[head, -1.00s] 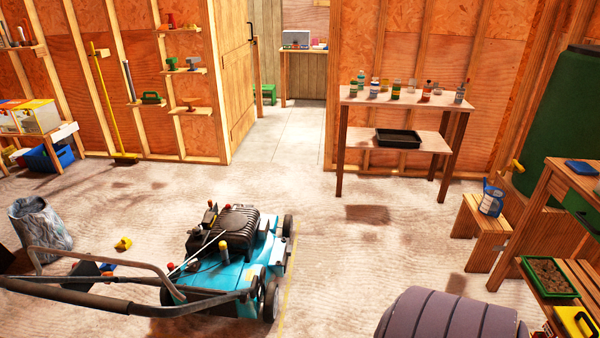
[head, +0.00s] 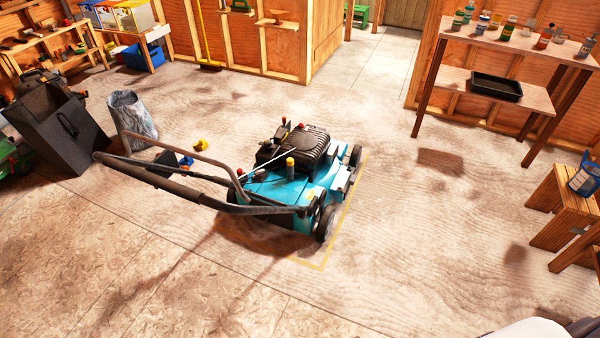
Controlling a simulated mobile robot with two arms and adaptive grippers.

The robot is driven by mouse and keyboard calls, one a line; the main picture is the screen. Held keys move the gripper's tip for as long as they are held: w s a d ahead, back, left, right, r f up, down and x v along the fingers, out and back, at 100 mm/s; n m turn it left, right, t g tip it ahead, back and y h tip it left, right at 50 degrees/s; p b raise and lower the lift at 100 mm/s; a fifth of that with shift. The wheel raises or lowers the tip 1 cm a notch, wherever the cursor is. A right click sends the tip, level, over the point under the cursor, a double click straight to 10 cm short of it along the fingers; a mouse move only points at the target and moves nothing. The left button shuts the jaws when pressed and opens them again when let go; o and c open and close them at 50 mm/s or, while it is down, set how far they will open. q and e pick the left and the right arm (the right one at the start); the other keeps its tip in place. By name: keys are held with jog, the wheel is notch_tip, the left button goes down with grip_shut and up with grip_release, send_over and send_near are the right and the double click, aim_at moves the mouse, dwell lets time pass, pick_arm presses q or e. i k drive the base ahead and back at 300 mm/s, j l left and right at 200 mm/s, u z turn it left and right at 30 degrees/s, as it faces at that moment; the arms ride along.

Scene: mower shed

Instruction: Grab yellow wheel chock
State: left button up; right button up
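A small yellow wheel chock (head: 201,145) lies on the floor left of the teal lawn mower (head: 290,178), behind the mower's handle as seen from here. It is small in the head view, so its exact shape is hard to tell. A blue object (head: 186,161) lies on the floor close to it, partly hidden by the handle and a dark flap. Neither of my grippers shows in the head view.
A grey bin bag (head: 133,115) and a dark box (head: 58,130) stand left of the chock. A bench (head: 562,212) and a two-level table (head: 452,76) are at the right. The floor in front of the mower is clear.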

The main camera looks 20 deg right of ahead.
aim_at(201, 144)
jog(key=i+j+u, duration=0.5)
jog(key=j, duration=0.15)
jog(key=i+j+u, duration=0.75)
jog(key=i+u, duration=0.2)
jog(key=i+j+z, duration=0.15)
jog(key=i, duration=0.5)
jog(key=i+j+z, duration=0.15)
jog(key=i, duration=0.5)
